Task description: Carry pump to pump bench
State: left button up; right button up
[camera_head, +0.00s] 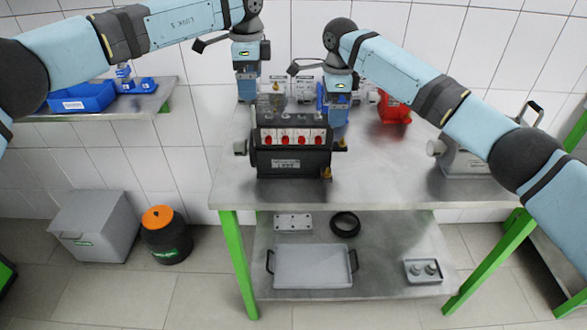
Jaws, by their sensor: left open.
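A black box-shaped unit (291,160) with a row of red knobs, apparently the pump, stands upright on the grey metal bench (390,180) with green legs. I cannot tell which table the task calls the pump bench. My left gripper (246,98) is open and points down at the unit's upper left rear. My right gripper (338,122) points down by the unit's right side, overlapping its edge in this view. Whether it touches the unit or is open cannot be told. The unit's back is hidden.
A red part (393,108) and a grey device with a handle (468,160) stand to the right on the bench. The lower shelf holds a tray (313,267) and a black ring (345,224). A blue bin (82,97) sits on the left shelf. The bench front is clear.

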pick_arm(q)
notch_tip(320, 180, up, 4)
jog(key=shift+r, duration=0.15)
pick_arm(e)
jog(key=shift+r, duration=0.15)
pick_arm(q)
jog(key=shift+r, duration=0.45)
pick_arm(e)
notch_tip(320, 180, up, 12)
pick_arm(q)
jog(key=shift+s+f, duration=0.1)
pick_arm(e)
jog(key=shift+f, duration=0.25)
